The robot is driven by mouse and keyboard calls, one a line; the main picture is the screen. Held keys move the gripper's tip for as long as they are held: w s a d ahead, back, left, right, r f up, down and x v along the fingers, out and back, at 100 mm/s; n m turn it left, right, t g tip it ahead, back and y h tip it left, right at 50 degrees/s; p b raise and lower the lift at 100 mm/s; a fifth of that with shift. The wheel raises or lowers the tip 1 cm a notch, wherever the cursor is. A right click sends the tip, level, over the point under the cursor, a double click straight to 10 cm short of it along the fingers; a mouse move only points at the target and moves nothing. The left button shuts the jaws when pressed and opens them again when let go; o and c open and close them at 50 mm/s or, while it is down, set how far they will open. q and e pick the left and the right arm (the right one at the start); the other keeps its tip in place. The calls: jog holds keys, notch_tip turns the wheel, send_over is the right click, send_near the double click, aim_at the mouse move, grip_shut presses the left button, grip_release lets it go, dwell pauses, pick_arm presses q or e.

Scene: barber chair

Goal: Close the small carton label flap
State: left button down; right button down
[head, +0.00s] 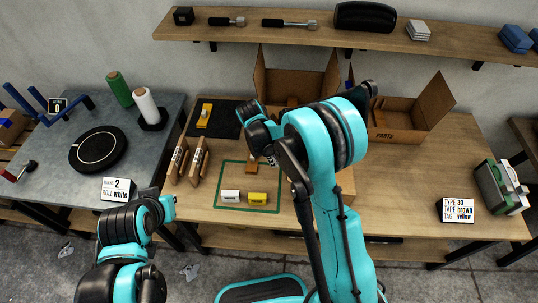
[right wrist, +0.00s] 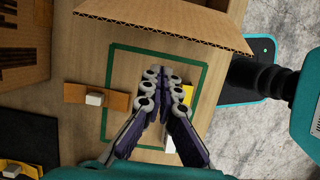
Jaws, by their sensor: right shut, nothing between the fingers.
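A brown cardboard carton (head: 330,72) with raised flaps stands on the wooden table, partly hidden behind my right arm. In the right wrist view a carton with a flap (right wrist: 165,28) fills the top. I cannot tell which flap is the label flap. My right gripper (right wrist: 168,82) is shut and empty, pointing at the table just below that flap in the picture, over the green outline. In the head view its fingertips are mostly hidden by the arm. My left arm is at the lower left; its fingers cannot be made out.
A white block (head: 230,196) and a yellow block (head: 257,199) lie inside the green outline (head: 222,181). An orange-brown strip with a white block (right wrist: 95,98) lies across the outline's edge. An open PARTS carton (head: 410,118) stands to the right. The right half of the table is mostly clear.

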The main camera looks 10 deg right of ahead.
pick_arm(q)
jog(key=shift+f, duration=0.1)
pick_arm(e)
jog(key=d+r, duration=0.2)
jog(key=d, duration=0.1)
jog(key=shift+s+r, duration=0.3)
jog(key=shift+s, duration=0.1)
jog(key=shift+r, duration=0.1)
